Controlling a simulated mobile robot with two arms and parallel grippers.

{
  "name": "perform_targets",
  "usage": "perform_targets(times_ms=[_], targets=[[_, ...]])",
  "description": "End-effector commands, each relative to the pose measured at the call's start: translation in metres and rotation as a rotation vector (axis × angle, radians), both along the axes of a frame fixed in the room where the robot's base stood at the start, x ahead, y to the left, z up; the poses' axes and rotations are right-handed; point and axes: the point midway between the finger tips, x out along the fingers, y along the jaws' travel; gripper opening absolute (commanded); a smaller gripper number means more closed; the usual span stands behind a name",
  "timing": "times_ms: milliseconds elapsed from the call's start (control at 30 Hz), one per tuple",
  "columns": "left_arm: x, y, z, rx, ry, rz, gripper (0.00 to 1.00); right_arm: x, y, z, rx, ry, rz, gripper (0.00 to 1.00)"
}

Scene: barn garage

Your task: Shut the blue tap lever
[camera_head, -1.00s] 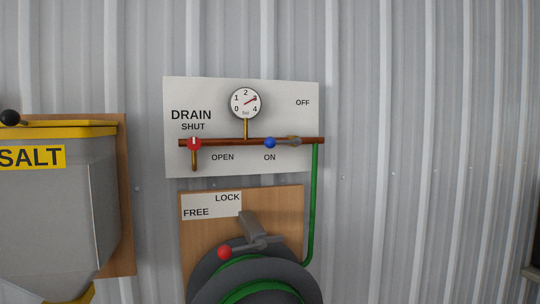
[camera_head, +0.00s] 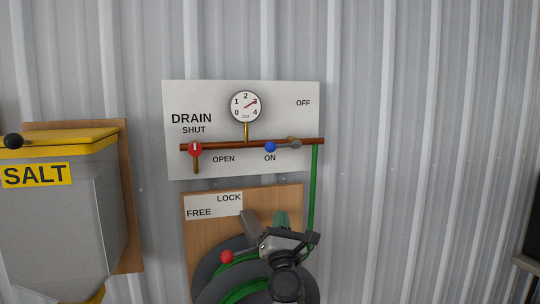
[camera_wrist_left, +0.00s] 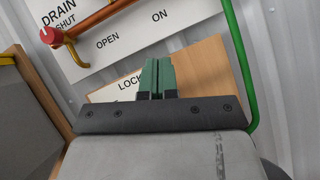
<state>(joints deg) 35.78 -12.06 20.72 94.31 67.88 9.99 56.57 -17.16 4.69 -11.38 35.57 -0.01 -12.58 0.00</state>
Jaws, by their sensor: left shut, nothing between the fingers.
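The blue tap lever (camera_head: 270,147) has a blue ball on a grey arm. It lies nearly level along the copper pipe (camera_head: 230,145), ball to the left, just above the ON label; OFF is printed higher at the right. My left gripper (camera_head: 280,221) is shut and empty, its green fingers pointing up in front of the wooden board, below the lever and apart from it. In the left wrist view the closed fingers (camera_wrist_left: 156,77) stand in front of the lower board, below the ON label. The blue ball is not visible there. My right gripper is not in view.
A red drain tap (camera_head: 195,149) sits left on the pipe, below a gauge (camera_head: 245,106) reading about 3. A green hose (camera_head: 314,200) drops at the right. A hose reel (camera_head: 215,285) with a red-knobbed lever (camera_head: 227,257) is below; a salt bin (camera_head: 60,220) stands left.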

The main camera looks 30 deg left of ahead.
Motion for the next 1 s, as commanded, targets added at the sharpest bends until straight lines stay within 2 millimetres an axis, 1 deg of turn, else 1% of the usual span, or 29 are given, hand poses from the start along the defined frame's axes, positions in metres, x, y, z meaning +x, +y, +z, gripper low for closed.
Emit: perform_targets(times_ms=[33, 133, 433, 567, 667, 767, 967, 1000], targets=[[-0.006, 0.006, 0.017, -0.045, -0.055, -0.002, 0.00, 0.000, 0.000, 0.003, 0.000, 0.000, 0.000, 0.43], [-0.012, 0.012, 0.029, -0.094, -0.108, -0.008, 0.00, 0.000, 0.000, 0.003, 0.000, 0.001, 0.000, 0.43], [-0.013, 0.013, 0.030, -0.100, -0.114, -0.010, 0.00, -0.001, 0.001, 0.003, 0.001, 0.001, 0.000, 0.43], [-0.009, 0.016, 0.033, -0.097, -0.114, -0.009, 0.00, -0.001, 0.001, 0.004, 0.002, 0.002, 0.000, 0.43], [-0.002, 0.022, 0.041, -0.097, -0.114, -0.009, 0.00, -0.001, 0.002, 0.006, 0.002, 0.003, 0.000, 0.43], [0.010, 0.033, 0.051, -0.096, -0.115, -0.009, 0.00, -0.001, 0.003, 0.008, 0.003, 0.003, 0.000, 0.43], [0.037, 0.059, 0.074, -0.095, -0.113, -0.007, 0.00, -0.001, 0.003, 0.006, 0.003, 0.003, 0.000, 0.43], [0.042, 0.063, 0.077, -0.095, -0.112, -0.008, 0.00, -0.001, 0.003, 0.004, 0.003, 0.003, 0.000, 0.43]])
